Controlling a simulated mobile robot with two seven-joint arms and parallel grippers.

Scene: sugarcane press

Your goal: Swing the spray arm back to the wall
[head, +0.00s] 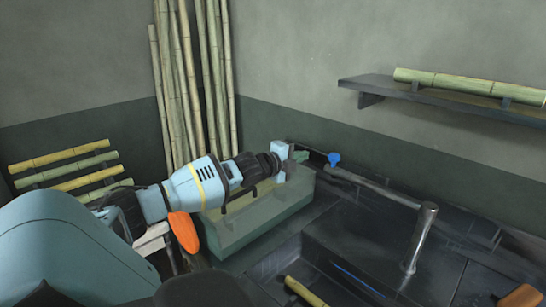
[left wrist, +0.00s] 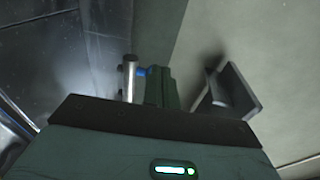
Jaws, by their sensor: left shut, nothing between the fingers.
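The spray arm is a thin grey metal tube (head: 375,187) that runs from an upright metal post (head: 419,240) to a blue head (head: 334,158) near the back wall. The post (left wrist: 129,76) and a little blue (left wrist: 149,71) also show in the left wrist view. My left gripper (head: 302,156) is shut and empty, with its green fingers just left of the blue head in the head view. In the left wrist view its fingers (left wrist: 160,80) stand beside the post and partly hide the blue head. I cannot tell whether they touch it. My right gripper is not in view.
A green translucent box (head: 250,230) stands below my left gripper. A dark basin holds a cane piece (head: 305,291) at the front. Tall canes (head: 190,80) lean in the corner. A wall shelf (head: 440,98) with canes juts out at upper right.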

